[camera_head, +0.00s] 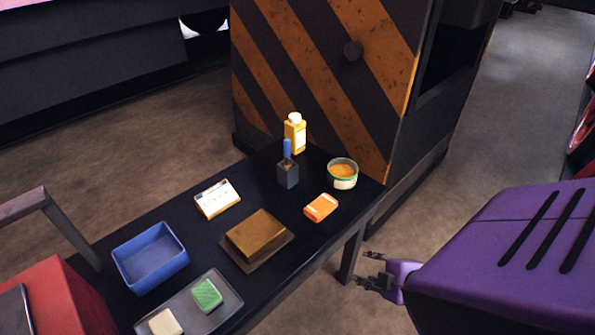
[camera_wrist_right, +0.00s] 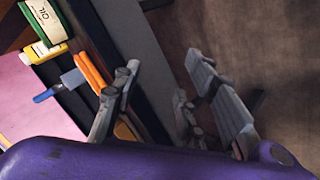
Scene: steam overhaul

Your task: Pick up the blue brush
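The blue brush (camera_head: 287,149) stands upright near the far end of the dark table, its blue handle up and a dark block-shaped head below. In the right wrist view the brush (camera_wrist_right: 72,79) shows at the left, beyond one finger. My right gripper (camera_head: 368,269) is open and empty, off the table's right edge and well short of the brush. In the right wrist view its fingers (camera_wrist_right: 160,100) are spread apart with nothing between them. My left gripper is in neither view.
Around the brush are a yellow bottle (camera_head: 295,135), a round tin (camera_head: 342,179) and an orange block (camera_head: 320,207). Nearer are a white box (camera_head: 217,199), a brown block (camera_head: 256,235), a blue bin (camera_head: 160,270) and a grey tray (camera_head: 228,310). A striped cabinet (camera_head: 330,75) stands behind.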

